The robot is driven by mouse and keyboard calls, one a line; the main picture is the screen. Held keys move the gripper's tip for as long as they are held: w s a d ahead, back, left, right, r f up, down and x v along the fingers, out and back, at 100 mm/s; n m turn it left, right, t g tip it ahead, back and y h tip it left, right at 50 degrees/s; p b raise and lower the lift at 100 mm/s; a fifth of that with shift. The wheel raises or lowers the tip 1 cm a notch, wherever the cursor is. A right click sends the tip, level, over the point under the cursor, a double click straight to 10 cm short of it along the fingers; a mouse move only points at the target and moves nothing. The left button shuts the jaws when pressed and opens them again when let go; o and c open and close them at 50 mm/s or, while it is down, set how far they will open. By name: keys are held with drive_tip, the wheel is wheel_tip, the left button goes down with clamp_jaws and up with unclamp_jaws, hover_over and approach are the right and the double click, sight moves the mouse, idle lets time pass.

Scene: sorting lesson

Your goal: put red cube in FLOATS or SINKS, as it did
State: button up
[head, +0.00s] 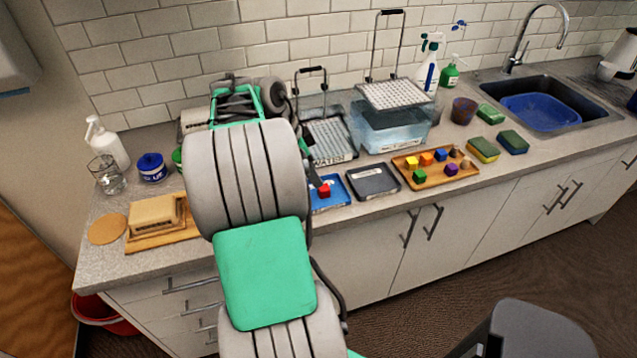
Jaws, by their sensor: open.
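The red cube (324,190) sits at the blue tray (331,205), near the tray's left side. My gripper (315,178) is mostly hidden behind my own arm; only a small dark and green part of it shows, just above and left of the red cube. It is open, and I cannot tell whether it touches the cube. A dark grey tray (373,194) lies right of the blue tray. The lettering on both trays is too small to read, so I cannot tell which is FLOATS or SINKS.
A clear water tank (388,132) with a raised mesh basket (392,94) stands behind the trays. A wooden tray (440,182) of several coloured pieces lies right. Sponges (483,150) and a sink basin (540,112) are further right. A butter dish (154,216) stands left.

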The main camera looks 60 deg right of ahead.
drive_tip(key=v, duration=0.6)
drive_tip(key=w+a+r+n+t, duration=0.1)
drive_tip(key=w+a+n+t, duration=0.1)
drive_tip(key=w+a+n, duration=0.4)
drive_tip(key=w+a+n+t, duration=0.2)
drive_tip(key=w+a+n, duration=0.3)
drive_tip(key=a, duration=0.4)
drive_tip(key=s+a+f+n+t+y, duration=0.1)
drive_tip(key=a+f+n, duration=0.1)
drive_tip(key=a+n, duration=0.6)
drive_tip(key=s+a+f+n+t+y, duration=0.1)
drive_tip(key=a+n, duration=0.7)
drive_tip(key=a, duration=0.9)
drive_tip(key=shift+f+t+y, duration=0.45)
drive_tip(key=shift+t+y, duration=0.05)
drive_tip(key=shift+y, duration=0.1)
drive_tip(key=shift+s+a, duration=0.1)
drive_tip(key=shift+a, duration=0.05)
drive_tip(key=shift+c, duration=0.6)
